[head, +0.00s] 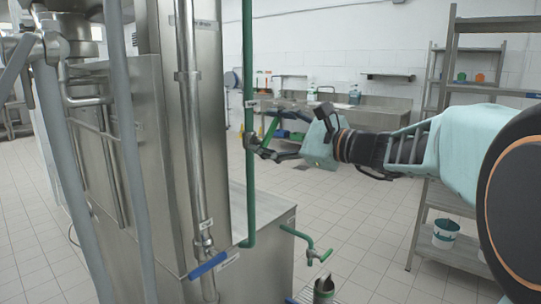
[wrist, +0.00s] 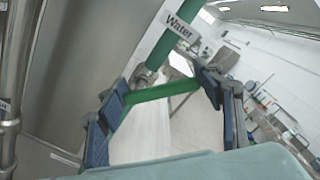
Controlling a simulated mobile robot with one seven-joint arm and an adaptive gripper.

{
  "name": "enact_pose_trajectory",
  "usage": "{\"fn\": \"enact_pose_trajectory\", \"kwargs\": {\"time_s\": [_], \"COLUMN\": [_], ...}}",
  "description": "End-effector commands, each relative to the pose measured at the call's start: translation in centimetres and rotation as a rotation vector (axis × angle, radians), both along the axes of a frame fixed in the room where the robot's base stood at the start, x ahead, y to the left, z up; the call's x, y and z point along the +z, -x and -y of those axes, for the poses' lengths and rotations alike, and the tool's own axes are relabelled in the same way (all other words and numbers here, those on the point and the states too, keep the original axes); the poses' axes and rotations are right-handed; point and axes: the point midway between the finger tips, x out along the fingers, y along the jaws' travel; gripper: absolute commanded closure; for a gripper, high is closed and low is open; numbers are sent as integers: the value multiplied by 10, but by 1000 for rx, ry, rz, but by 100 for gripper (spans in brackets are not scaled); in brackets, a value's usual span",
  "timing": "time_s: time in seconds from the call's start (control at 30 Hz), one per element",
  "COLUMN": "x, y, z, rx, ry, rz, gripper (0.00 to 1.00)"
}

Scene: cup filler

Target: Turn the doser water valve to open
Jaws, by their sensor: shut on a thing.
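The doser water valve sits on a vertical green pipe (head: 248,205) at the right side of the steel machine. Its green lever handle (wrist: 162,91) spans between my fingers in the wrist view, slanting up slightly to the right. A "Water" label (wrist: 181,31) hangs on the pipe (wrist: 160,47) just beyond the handle. My gripper (head: 266,143) is shut on the handle, with a dark finger pad at each end of it. The valve body is partly hidden by the fingers.
The steel machine (head: 175,150) stands close on the left. Lower down are a blue-handled valve (head: 208,265) and a green tap (head: 310,246) above a metal container (head: 323,287). A shelf rack (head: 436,190) with a white bucket (head: 445,234) stands right. Tiled floor between is clear.

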Motion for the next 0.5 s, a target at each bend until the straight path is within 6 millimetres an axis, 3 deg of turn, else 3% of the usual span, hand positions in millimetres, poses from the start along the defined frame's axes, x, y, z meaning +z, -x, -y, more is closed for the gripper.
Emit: {"fn": "enact_pose_trajectory", "kwargs": {"time_s": [0.03, 0.5], "x": [-8, -4], "y": [2, 10], "z": [-1, -8], "rx": [1, 1], "ry": [29, 291], "rz": [40, 374], "gripper": [82, 82]}}
